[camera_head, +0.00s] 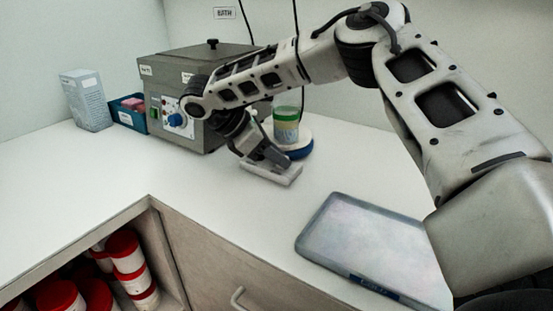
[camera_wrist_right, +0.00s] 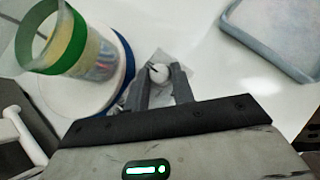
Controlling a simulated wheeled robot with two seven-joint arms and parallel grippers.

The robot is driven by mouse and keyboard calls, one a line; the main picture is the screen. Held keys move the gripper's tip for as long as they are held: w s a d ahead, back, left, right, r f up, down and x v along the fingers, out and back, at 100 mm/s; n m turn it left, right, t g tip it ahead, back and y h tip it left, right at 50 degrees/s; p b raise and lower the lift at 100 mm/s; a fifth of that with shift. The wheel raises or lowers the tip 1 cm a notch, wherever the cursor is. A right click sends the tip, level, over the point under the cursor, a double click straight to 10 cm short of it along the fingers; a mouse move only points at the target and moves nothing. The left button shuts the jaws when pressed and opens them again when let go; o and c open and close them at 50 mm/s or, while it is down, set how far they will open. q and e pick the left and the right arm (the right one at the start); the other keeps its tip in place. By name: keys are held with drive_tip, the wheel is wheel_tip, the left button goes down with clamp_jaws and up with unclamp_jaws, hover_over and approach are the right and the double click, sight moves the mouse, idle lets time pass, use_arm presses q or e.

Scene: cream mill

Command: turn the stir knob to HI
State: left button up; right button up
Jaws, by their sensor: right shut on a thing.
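In the right wrist view a small round white knob (camera_wrist_right: 158,73) with a dark pointer line sits on a pale grey box (camera_wrist_right: 186,92). The pointer line slants; no HI lettering can be read. My right gripper (camera_wrist_right: 159,76) reaches down over the box with its two dark fingers on either side of the knob, shut on it. In the head view my right gripper (camera_head: 272,160) is at the pale box (camera_head: 272,174), and the knob is hidden by the fingers. My left gripper is in neither view.
Beside the box a beaker with a green band (camera_head: 286,125) stands on a round white plate with a blue rim (camera_head: 303,148). A grey bath (camera_head: 200,60) with a blue knob (camera_head: 175,120) stands behind left. A grey tray (camera_head: 320,225) lies front right.

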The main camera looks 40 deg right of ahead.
drive_tip(key=shift+d+m+g, duration=0.1)
drive_tip(key=shift+m+g, duration=0.2)
drive_tip(key=shift+m, duration=0.2)
drive_tip(key=o, duration=1)
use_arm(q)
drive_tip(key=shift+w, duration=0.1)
use_arm(e)
drive_tip(key=shift+r, duration=0.1)
